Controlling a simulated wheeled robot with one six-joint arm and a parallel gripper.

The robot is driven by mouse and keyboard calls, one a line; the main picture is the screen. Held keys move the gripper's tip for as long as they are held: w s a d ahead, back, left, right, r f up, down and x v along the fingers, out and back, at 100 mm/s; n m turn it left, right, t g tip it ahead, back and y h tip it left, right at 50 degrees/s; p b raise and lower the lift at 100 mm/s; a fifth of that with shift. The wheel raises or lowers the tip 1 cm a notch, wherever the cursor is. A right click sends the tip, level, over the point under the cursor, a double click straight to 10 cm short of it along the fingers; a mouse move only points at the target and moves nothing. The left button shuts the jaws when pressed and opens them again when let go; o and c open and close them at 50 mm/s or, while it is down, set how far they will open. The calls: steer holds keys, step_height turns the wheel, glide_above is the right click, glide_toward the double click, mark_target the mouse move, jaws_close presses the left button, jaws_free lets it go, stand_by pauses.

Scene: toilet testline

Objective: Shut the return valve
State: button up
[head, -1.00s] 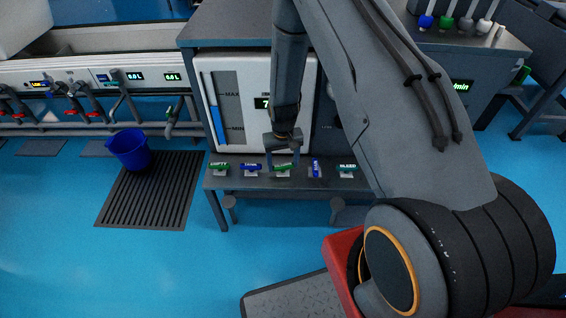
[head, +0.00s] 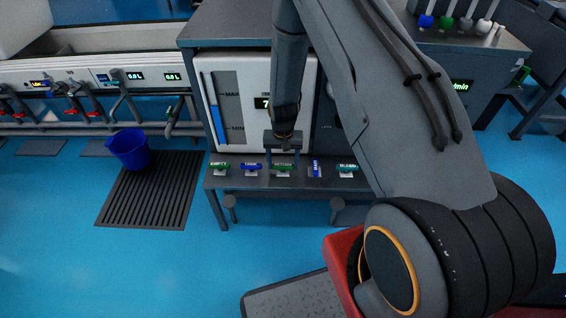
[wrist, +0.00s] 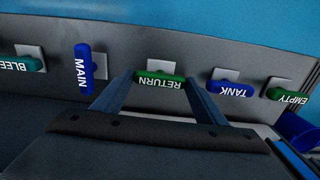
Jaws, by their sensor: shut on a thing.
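The return valve has a green handle marked RETURN (wrist: 160,82) on a pale square plate. It lies crosswise in the wrist view, and in the head view it is the middle green handle (head: 283,168) on the grey ledge. My gripper (wrist: 160,80) is shut on this handle, with one finger at each end of it. In the head view my gripper (head: 283,158) reaches down to the handle from above. The gripper body hides no part of the RETURN label in the wrist view.
Blue TANK (wrist: 230,88) and green EMPTY (wrist: 288,95) handles sit to the right in the wrist view; blue MAIN (wrist: 82,70), turned lengthwise, and teal BLEED (wrist: 28,64) sit to the left. A blue bucket (head: 130,150) stands on a floor mat (head: 150,205).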

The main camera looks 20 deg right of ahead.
steer(key=o, duration=1.1)
steer(key=shift+c, duration=0.2)
steer(key=shift+r, duration=3.9)
steer(key=shift+r, duration=0.1)
step_height(320, 180, up, 12)
steer(key=n+p, duration=0.1)
steer(key=p, duration=0.1)
glide_above(283, 165)
steer(key=s, duration=0.4)
steer(key=s+r+n+p, duration=0.1)
steer(key=s+r+p, duration=0.1)
steer(key=s+r, duration=0.6)
steer(key=s+r+n+p, duration=0.1)
steer(key=s+r+p, duration=0.2)
steer(key=s+r, duration=1)
steer(key=shift+s+a+r+n+p, duration=0.2)
steer(key=shift+s+r+n+p, duration=0.15)
steer(key=shift+r, duration=0.3)
